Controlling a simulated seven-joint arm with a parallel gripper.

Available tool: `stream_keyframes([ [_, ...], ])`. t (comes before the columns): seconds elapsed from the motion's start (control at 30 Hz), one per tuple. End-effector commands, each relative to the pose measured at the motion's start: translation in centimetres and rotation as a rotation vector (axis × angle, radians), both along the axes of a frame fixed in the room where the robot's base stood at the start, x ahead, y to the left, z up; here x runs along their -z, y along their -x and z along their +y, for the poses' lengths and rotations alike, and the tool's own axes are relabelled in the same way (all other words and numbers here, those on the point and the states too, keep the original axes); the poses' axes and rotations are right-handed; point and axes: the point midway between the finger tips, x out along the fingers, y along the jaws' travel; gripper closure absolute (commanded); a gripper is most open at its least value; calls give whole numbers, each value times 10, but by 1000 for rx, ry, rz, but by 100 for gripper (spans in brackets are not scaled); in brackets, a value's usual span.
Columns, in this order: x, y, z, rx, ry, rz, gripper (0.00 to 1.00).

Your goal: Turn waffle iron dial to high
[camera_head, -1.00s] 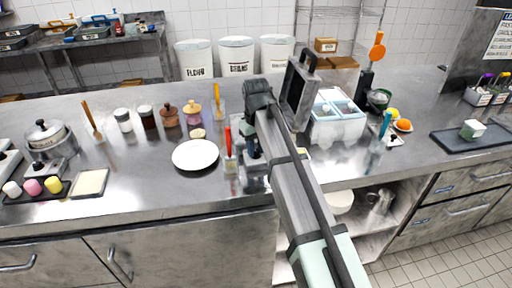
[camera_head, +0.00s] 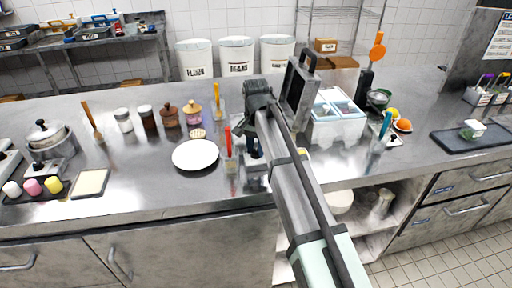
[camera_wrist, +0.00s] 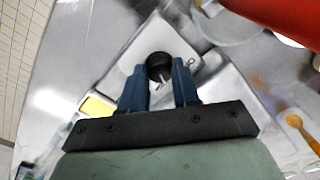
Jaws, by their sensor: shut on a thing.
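The waffle iron (camera_head: 298,97) stands at the middle of the counter with its dark lid raised. My arm hides much of its base in the head view. In the wrist view its pale front panel (camera_wrist: 130,70) carries a round black dial (camera_wrist: 158,62) with a light pointer mark. My gripper (camera_wrist: 160,82) has its two blue fingers on either side of the dial and is shut on it. My gripper also shows in the head view (camera_head: 252,150), low over the front of the iron. The dial's setting marks are not readable.
A clear holder with a red-handled utensil (camera_head: 228,145) stands close left of my gripper; its red handle looms in the wrist view (camera_wrist: 285,15). A white plate (camera_head: 195,155) lies further left. A white bin with compartments (camera_head: 338,128) stands right of the iron.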

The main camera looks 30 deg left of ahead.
Motion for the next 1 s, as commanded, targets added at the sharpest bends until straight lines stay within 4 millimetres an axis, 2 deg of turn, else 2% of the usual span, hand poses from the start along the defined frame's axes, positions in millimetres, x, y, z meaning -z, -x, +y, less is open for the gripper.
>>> stream_keyframes([
  [0.4,0,0,0,245,0,0,100],
  [1.0,0,0,0,305,1,0,100],
])
